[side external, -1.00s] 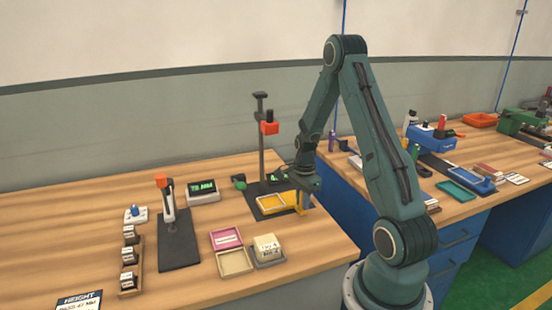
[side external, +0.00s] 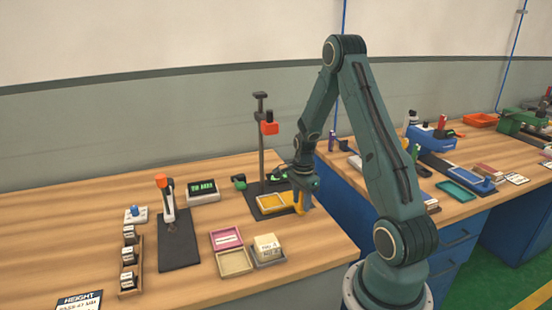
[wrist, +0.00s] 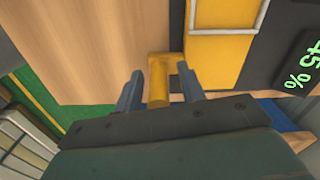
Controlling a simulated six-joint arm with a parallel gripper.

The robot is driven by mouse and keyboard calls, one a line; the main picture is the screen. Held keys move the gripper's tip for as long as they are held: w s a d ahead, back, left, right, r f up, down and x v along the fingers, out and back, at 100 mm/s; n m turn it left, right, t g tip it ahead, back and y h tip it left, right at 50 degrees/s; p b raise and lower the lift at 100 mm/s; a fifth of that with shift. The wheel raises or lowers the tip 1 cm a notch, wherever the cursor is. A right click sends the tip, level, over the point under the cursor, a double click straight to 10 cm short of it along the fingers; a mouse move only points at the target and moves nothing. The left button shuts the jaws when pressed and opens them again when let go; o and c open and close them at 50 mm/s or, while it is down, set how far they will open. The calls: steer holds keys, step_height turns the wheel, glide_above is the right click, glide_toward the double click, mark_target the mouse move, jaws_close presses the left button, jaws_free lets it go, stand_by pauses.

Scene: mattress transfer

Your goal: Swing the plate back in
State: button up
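The yellow plate (side external: 272,201) sits on a dark base under the tall post at the right end of the near bench. Its near part also shows in the wrist view (wrist: 216,62). A yellow handle (wrist: 158,85) sticks out from the plate's side. My gripper (side external: 302,202) is at this handle, pointing down. In the wrist view my two blue-grey fingers (wrist: 160,88) stand on either side of the handle, with gaps showing, so the gripper looks open around it. The fingertips are small and partly hidden in the side view.
A post (side external: 261,150) with an orange-red head rises behind the plate. A green-lit display (wrist: 303,62) reading 45 % is beside the base. Pink (side external: 226,238) and cream trays lie in front. The bench edge and a floor gap are close to my gripper.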

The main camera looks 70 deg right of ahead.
step_height(320, 180, up, 14)
stand_by(0.8)
steer(key=a+r+n+t+h, duration=0.1)
steer(key=a+r+n, duration=0.5)
steer(key=a, duration=0.2)
steer(key=a+r+n+t, duration=0.1)
steer(key=a+r+n, duration=0.4)
steer(key=a, duration=0.4)
steer(key=s+a+r+n+t+y, duration=0.1)
steer(key=s+a+r+n+t, duration=0.2)
steer(key=s+a+n, duration=0.8)
steer(key=shift+a+r+n+t, duration=0.15)
steer(key=shift+a+n+t, duration=0.15)
steer(key=shift+a+n, duration=1)
